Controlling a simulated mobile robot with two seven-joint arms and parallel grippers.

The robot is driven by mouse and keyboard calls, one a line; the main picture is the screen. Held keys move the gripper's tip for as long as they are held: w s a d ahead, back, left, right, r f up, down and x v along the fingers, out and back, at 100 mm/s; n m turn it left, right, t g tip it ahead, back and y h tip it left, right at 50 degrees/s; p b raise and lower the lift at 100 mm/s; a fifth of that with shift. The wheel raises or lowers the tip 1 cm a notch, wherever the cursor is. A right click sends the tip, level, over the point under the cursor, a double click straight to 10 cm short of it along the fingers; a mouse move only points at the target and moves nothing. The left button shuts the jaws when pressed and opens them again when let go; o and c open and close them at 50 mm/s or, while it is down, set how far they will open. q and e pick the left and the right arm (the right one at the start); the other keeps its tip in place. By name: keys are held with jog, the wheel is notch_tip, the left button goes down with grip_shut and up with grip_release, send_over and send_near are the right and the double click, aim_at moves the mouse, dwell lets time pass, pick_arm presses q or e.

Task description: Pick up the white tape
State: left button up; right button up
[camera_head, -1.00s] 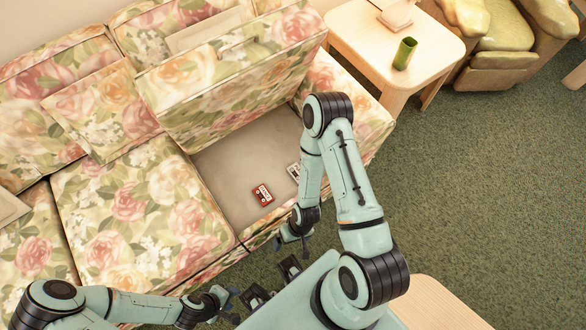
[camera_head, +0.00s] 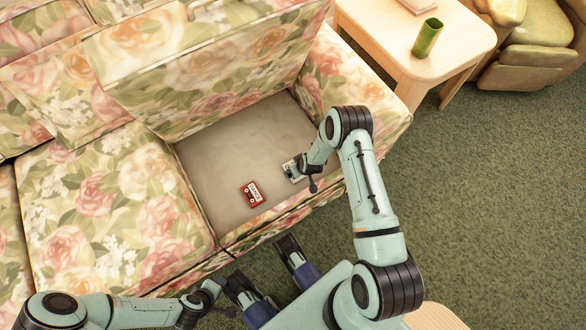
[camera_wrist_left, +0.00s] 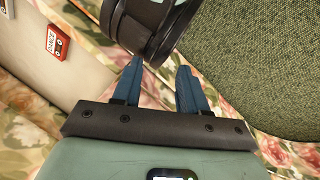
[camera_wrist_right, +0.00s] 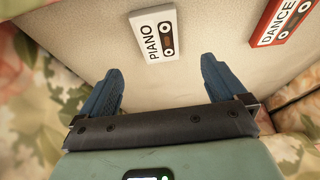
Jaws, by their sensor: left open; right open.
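The white tape (camera_wrist_right: 156,35), a cassette labelled PIANO, lies flat on the bare grey base under the lifted sofa cushion. In the head view the white tape (camera_head: 289,169) is partly covered by my right gripper. My right gripper (camera_wrist_right: 162,66) is open and empty above the base, with the tape just ahead of its fingertips and apart from them. My left gripper (camera_wrist_left: 160,70) is open and empty, low in front of the sofa. A corner of the white tape (camera_wrist_left: 7,8) shows in the left wrist view.
A red tape labelled DANCE (camera_head: 252,194) lies left of the white one. The upright floral cushion (camera_head: 210,75) stands behind, and the sofa arm (camera_head: 345,80) rises to the right. A side table (camera_head: 385,40) with a green cup (camera_head: 427,38) stands at upper right.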

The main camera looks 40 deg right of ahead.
jog(key=x, duration=0.3)
jog(key=shift+f+b, duration=0.15)
jog(key=shift+b, duration=0.25)
jog(key=x, duration=0.1)
jog(key=b+x, duration=0.1)
jog(key=x, duration=0.2)
jog(key=shift+s+d+f+b, duration=0.2)
jog(key=shift+f+b, duration=0.1)
jog(key=shift+b, duration=0.1)
jog(key=shift+w+f, duration=0.25)
jog(key=shift+f, duration=0.2)
pick_arm(q)
jog(key=w+a+f+t, duration=0.1)
jog(key=w+a+f, duration=0.1)
jog(key=w+f, duration=0.1)
jog(key=shift+w+a+f+y, duration=0.3)
jog(key=shift+w+f+y, duration=0.1)
jog(key=shift+w, duration=0.3)
pick_arm(e)
jog(key=c, duration=1.2)
